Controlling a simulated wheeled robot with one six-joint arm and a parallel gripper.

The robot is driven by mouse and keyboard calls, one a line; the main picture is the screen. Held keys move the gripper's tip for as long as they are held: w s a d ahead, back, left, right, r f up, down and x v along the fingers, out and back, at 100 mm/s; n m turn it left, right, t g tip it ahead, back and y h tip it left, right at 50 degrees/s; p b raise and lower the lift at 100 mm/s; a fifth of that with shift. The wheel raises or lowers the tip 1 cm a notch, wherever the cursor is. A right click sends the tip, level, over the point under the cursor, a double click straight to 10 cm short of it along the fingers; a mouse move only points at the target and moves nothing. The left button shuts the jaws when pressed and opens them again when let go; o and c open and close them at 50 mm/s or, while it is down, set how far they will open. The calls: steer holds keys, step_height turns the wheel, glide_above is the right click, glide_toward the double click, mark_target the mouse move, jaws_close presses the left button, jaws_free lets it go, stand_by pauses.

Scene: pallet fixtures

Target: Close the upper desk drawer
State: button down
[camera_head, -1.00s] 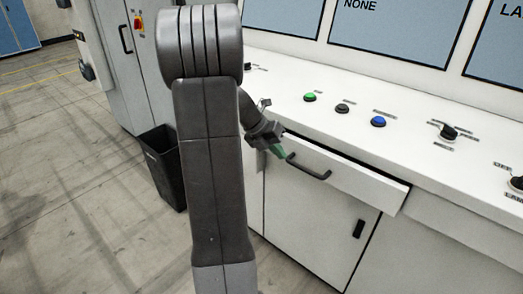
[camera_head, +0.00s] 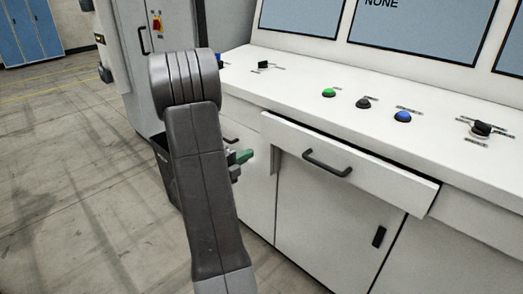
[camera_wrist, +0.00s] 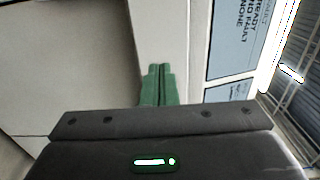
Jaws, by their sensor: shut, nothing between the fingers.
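The upper desk drawer (camera_head: 385,187) is a wide white drawer under the console top, with a black bar handle (camera_head: 326,163). It stands partly out, with a dark gap above its front. My gripper (camera_head: 247,156) has green fingers and is left of the drawer's left end, apart from the handle and a little lower than the drawer's top edge. Part of it is hidden behind my arm. In the wrist view the green fingers (camera_wrist: 158,88) are together with nothing between them. I cannot tell in that view which panel edge is the drawer.
The white console top (camera_head: 290,85) carries a green button (camera_head: 328,92), a blue button (camera_head: 403,116) and black knobs. A cabinet door (camera_head: 330,215) with a black handle is below the drawer. A dark bin (camera_head: 163,165) stands behind my arm. The floor at left is clear.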

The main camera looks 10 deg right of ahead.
mark_target(281, 135)
steer(key=p+x, duration=0.1)
steer(key=x, duration=1.2)
steer(key=shift+d, duration=0.2)
steer(key=x, duration=0.4)
steer(key=shift+w+d, duration=0.2)
steer(key=shift+w+r, duration=0.1)
steer(key=shift+r, duration=0.25)
steer(key=shift+a, duration=0.15)
steer(key=v, duration=1.4)
steer(key=shift+f+b, duration=0.3)
steer(key=shift+f, duration=0.05)
